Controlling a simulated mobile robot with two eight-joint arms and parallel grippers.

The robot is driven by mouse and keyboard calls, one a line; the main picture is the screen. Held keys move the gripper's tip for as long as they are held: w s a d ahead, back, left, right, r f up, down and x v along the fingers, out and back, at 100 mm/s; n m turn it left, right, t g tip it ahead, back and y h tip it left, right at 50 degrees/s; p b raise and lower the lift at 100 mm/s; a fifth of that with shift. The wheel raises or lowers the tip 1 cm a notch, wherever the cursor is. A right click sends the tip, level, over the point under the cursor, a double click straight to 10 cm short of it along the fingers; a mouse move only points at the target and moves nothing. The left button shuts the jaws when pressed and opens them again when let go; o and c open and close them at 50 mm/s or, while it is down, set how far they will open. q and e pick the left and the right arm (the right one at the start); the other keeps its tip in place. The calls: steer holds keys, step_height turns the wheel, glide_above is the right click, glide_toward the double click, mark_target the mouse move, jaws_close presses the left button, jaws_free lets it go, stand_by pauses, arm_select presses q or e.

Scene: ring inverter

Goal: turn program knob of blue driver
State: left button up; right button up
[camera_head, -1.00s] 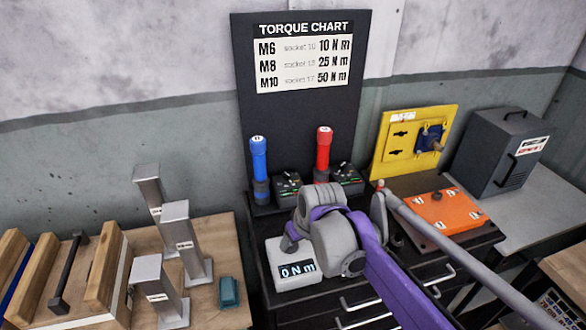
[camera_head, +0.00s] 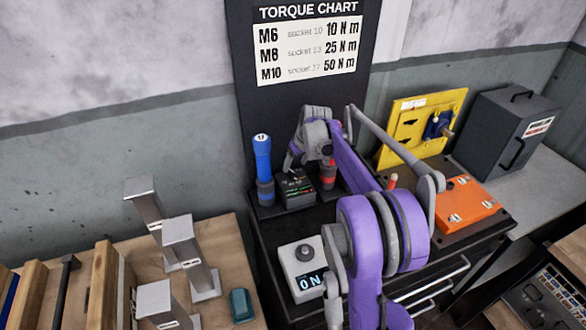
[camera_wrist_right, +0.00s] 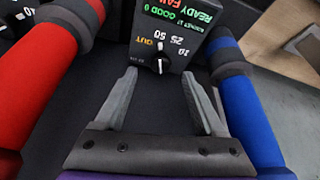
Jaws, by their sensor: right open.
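The blue driver (camera_head: 262,160) stands upright at the back of the black cabinet, and its blue body shows at the right of the right wrist view (camera_wrist_right: 248,115). Its black controller box (camera_head: 296,188) is just beside it. In the right wrist view the box has a lit READY, GOOD, FAIL panel (camera_wrist_right: 180,18) and a small dark program knob (camera_wrist_right: 160,62) by the marks 10, 25 and 50. My right gripper (camera_wrist_right: 160,88) is open and empty, its fingers pointing at the box with the knob between their lines, apart from it. My left gripper is out of view.
The red driver (camera_head: 328,172) stands close on the other side, partly hidden by my arm. A grey tester (camera_head: 302,268) sits in front. The torque chart (camera_head: 308,45) is behind. An orange plate (camera_head: 462,205) and yellow panel (camera_head: 412,125) are right.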

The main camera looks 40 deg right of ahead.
mark_target(292, 171)
steer(key=shift+x, duration=1.9)
steer(key=shift+w, duration=0.1)
jaws_close()
